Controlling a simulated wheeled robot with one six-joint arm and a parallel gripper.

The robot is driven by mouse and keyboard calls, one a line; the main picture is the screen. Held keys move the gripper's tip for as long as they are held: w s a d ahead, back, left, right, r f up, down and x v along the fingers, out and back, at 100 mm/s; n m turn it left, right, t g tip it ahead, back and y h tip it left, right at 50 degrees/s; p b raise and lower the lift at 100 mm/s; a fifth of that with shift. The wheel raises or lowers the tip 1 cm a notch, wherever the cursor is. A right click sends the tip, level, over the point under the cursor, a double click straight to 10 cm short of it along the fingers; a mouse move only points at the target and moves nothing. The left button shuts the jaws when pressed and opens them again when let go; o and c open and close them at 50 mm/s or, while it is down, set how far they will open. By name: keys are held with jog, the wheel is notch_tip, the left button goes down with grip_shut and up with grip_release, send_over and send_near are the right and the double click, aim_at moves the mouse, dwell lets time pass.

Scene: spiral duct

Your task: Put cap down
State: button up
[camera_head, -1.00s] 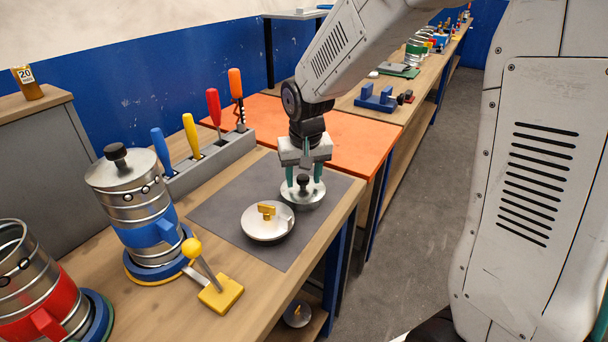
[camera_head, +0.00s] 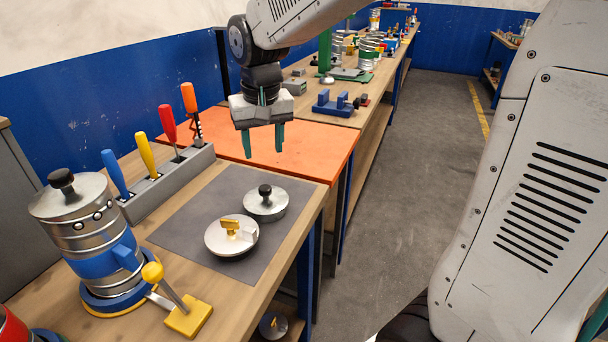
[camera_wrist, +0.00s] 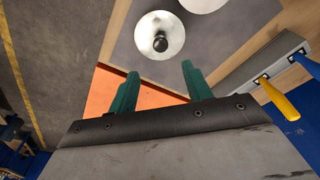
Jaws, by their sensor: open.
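A round silver cap with a black knob (camera_head: 265,203) lies flat on the dark grey mat (camera_head: 190,225). It also shows in the wrist view (camera_wrist: 160,36), beyond my fingertips. A second silver cap with a yellow handle (camera_head: 231,236) lies on the mat just in front of it, close beside it. My gripper (camera_head: 263,155) is open and empty, with its green fingers pointing down. It hangs above and behind the black-knobbed cap, over the orange surface. In the wrist view the fingers (camera_wrist: 158,84) are apart with nothing between them.
A steel canister with a blue band (camera_head: 95,240) stands at the left. A grey rack (camera_head: 170,180) holds several coloured-handle tools. A yellow lever block (camera_head: 188,318) sits at the front. The orange surface (camera_head: 305,150) near my gripper is clear.

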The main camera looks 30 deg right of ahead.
jog(key=s+d+n, duration=0.1)
jog(key=s+d, duration=0.2)
jog(key=s, duration=2.2)
jog(key=shift+s+n+g, duration=0.3)
jog(key=shift+s+n, duration=0.05)
jog(key=shift+n, duration=0.05)
